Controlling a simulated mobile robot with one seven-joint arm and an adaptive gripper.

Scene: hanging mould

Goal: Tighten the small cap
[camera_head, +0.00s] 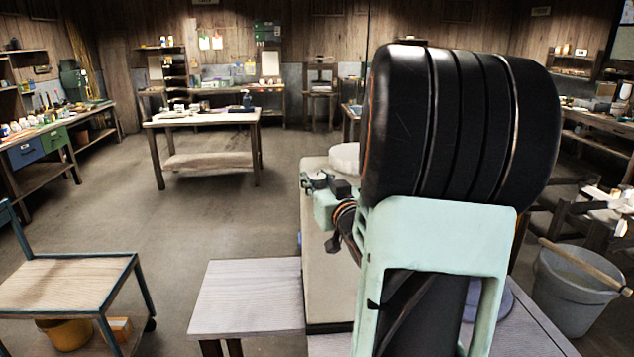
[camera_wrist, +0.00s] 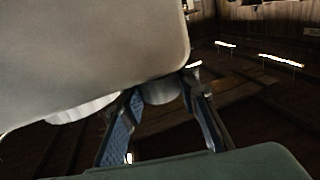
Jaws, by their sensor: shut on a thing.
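In the wrist view, my gripper (camera_wrist: 163,84) has its two dark fingers, one with a blue ribbed pad, on either side of a small grey rounded piece, the small cap (camera_wrist: 161,93). The fingers are closed on its sides. The cap sits under the edge of a large pale beige body (camera_wrist: 90,50), which hides its upper end. A wider white round part (camera_wrist: 80,110) shows to the left, partly behind the finger. In the head view, the beige body (camera_head: 328,250) stands behind my arm with a white round part (camera_head: 343,155) on top. My arm hides the small cap there.
A low grey wooden table (camera_head: 248,295) stands in front, left of the beige body. A wooden-topped cart (camera_head: 60,285) is at left, and a workbench (camera_head: 205,118) farther back. A grey bucket (camera_head: 572,290) stands at right. The floor between cart and workbench is clear.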

